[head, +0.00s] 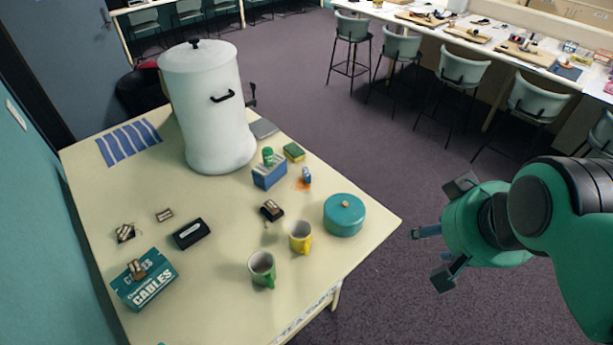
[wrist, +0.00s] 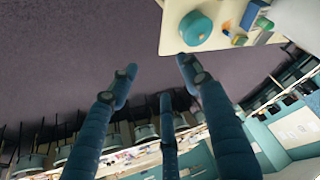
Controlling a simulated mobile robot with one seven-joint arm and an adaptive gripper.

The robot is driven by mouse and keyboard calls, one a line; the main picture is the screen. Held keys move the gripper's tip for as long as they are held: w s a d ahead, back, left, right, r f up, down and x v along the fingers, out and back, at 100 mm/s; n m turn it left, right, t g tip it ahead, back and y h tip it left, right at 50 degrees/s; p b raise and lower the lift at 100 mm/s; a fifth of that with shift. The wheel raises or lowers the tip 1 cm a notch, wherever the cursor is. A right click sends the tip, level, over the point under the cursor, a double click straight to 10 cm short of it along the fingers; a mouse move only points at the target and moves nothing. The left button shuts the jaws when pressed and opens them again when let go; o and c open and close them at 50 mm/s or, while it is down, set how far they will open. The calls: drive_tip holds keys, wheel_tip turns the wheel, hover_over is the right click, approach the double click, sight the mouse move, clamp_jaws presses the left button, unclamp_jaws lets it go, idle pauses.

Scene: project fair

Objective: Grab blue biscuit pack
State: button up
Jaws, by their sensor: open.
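A blue box with a pale top (head: 269,175), which looks like the biscuit pack, stands on the cream table (head: 215,220) in front of the white pot. A green object (head: 267,156) sits on or just behind it. A blue shape at the top of the wrist view (wrist: 253,14) is probably the same box. My gripper (head: 438,236) is open and empty, off the table's right corner and well apart from the box. Its fingers also show in the wrist view (wrist: 158,85), with floor between them.
A teal lidded tin (head: 344,216) stands at the near right corner. A yellow mug (head: 300,237) and green mug (head: 262,269) stand nearby. The tall white pot (head: 207,110) rises behind the box. A green-yellow sponge (head: 294,152) lies beside it.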

drive_tip(key=shift+w+r, duration=0.1)
drive_tip(key=w+a+r+n+g+p, duration=0.1)
drive_tip(key=w+a+r, duration=0.1)
drive_tip(key=w, duration=0.6)
drive_tip(key=w+a+r+g, duration=0.1)
drive_tip(key=w+a+r, duration=0.1)
drive_tip(key=w, duration=0.5)
drive_tip(key=n+g+p, duration=0.3)
drive_tip(key=g, duration=0.1)
hover_over(308, 171)
wheel_tip(308, 171, down, 28)
drive_tip(key=shift+r, duration=0.1)
drive_tip(key=shift+f, duration=4.3)
